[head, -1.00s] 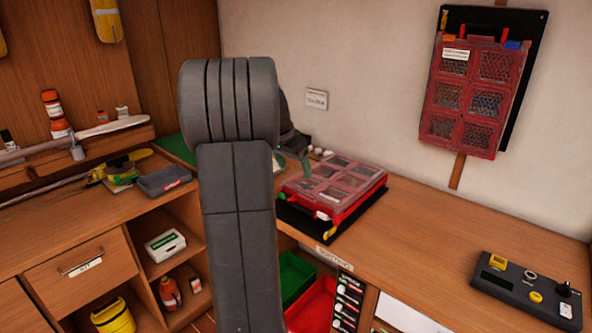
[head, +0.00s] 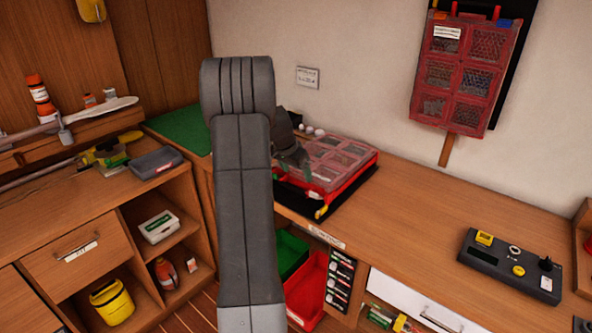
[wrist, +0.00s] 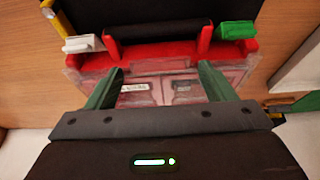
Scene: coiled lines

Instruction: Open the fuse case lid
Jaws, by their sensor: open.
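The fuse case (head: 345,160) lies flat on the bench, red with a clear compartmented lid that looks shut. In the wrist view its red front edge (wrist: 155,52) shows, with a white latch (wrist: 83,43) at left and a green latch (wrist: 237,30) at right. A black handle bar lies beyond that edge. My gripper (wrist: 161,72) is open, its two green fingers spread over the lid near this edge, with nothing between them. In the head view my gripper (head: 305,170) is at the case's left side, partly hidden by my arm. Whether the fingers touch the lid, I cannot tell.
A black mat (head: 300,203) lies under the case. A similar red case (head: 462,75) hangs on the wall. A control box (head: 510,265) sits at the bench's right. Green and red bins (head: 310,285) stand below the bench edge.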

